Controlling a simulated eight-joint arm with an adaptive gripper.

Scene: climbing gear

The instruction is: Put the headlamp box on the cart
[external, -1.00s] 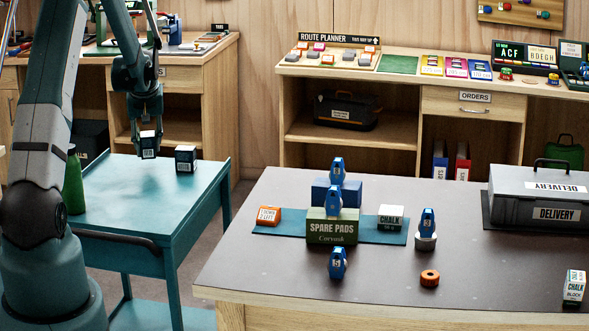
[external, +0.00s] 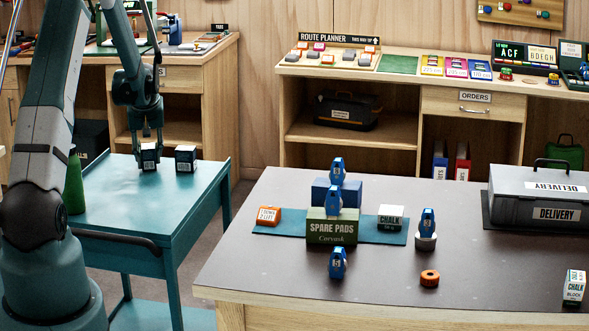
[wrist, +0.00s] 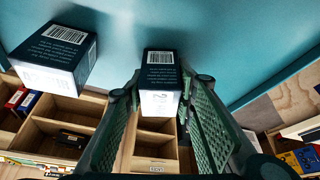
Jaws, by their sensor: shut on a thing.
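My gripper (external: 150,143) points down over the teal cart (external: 115,190) at the left. It is shut on a small dark box with white label areas, taken as the headlamp box (external: 149,162); its print is too small to read. In the wrist view, the headlamp box (wrist: 161,75) sits between the two green ribbed fingers (wrist: 168,88). The box is upright, at or just above the cart top; I cannot tell if it touches. A similar dark box (external: 186,159) stands just right of it on the cart, apart from it, and shows at left in the wrist view (wrist: 55,55).
A green bottle (external: 73,185) stands near the cart's left edge. The cart's front and right top are clear. The dark table (external: 300,275) at right carries a green spare pads box (external: 332,227), blue items, chalk boxes and a grey delivery case (external: 540,190).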

